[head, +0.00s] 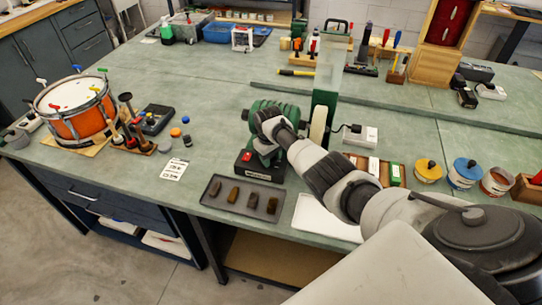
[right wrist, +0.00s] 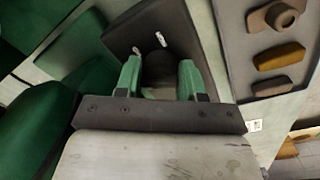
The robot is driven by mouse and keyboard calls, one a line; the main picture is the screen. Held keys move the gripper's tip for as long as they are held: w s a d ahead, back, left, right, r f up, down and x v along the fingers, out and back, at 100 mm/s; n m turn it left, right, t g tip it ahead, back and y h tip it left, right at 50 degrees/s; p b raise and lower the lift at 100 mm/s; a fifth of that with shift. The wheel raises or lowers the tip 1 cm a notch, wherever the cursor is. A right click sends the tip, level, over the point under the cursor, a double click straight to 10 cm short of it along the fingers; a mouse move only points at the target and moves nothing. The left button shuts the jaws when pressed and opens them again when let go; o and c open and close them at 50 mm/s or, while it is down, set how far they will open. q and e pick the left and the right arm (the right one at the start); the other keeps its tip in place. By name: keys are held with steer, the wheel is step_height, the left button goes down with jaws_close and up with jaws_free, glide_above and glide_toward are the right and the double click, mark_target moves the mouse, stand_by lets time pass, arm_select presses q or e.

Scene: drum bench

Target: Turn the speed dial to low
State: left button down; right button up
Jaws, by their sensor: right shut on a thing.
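The speed dial (right wrist: 160,66) is a dark round knob on the black base of the green bench machine (head: 258,168). In the right wrist view my right gripper (right wrist: 159,80) has its two green-padded fingers on either side of the dial, shut on it. Two small white marks show on the base beside the dial; I cannot read its setting. In the head view my right arm reaches over the front of the machine and hides the dial. My left gripper is not in view.
A dark tray (head: 243,198) with several brown blocks lies in front of the machine. A white card (head: 173,169) lies to its left. A drum (head: 75,108) stands at far left. Several jars (head: 428,171) stand at right.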

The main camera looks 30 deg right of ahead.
steer(key=shift+n, duration=2.2)
steer(key=o, duration=0.9)
steer(key=shift+a, duration=0.1)
steer(key=shift+r, duration=0.1)
steer(key=shift+r, duration=0.3)
step_height(320, 180, up, 10)
steer(key=shift+s+a, duration=0.15)
steer(key=shift+a, duration=0.1)
